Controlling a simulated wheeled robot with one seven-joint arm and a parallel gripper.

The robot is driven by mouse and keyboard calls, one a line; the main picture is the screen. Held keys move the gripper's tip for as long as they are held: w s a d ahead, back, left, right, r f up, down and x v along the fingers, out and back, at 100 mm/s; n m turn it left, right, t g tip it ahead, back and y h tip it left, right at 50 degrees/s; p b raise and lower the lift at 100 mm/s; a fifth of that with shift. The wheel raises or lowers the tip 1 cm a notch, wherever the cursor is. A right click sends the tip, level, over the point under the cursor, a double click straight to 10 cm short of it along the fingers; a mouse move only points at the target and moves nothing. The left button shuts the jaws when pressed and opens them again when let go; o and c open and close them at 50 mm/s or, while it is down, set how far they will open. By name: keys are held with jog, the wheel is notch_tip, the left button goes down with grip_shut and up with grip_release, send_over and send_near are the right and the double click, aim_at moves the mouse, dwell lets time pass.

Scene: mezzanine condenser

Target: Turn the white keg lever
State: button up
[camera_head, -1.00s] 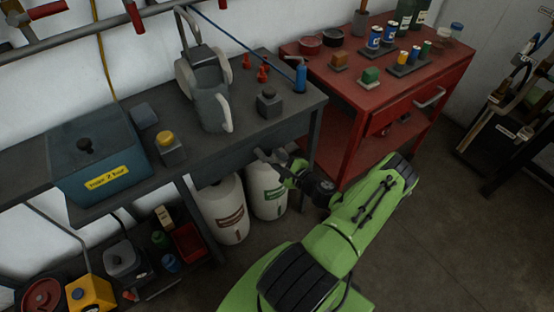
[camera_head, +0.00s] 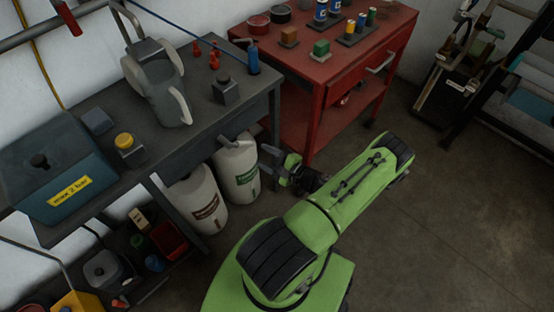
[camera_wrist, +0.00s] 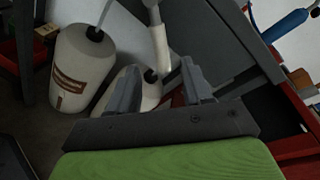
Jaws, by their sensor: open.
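Two white kegs stand under the grey workbench, one with a brown label (camera_head: 196,200) and one with a green label (camera_head: 238,180). The green-label keg has a pale lever (camera_head: 228,141) on its top. In the wrist view the white lever (camera_wrist: 159,42) rises from a dark pivot and lies between the lines of my two fingers, beyond their tips. My gripper (camera_head: 270,164) is open, just right of the green-label keg's upper part. In the wrist view the fingers of my gripper (camera_wrist: 160,72) are apart, with no visible grip on the lever. They hide part of the keg.
The grey workbench (camera_head: 205,128) overhangs the kegs, with its leg close to my gripper. A red cart (camera_head: 318,110) stands just behind and to the right. A lower shelf with a red bin (camera_head: 168,240) is at left. Open floor lies at right.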

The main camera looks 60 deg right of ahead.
jog(key=v, duration=0.5)
dwell(0.4)
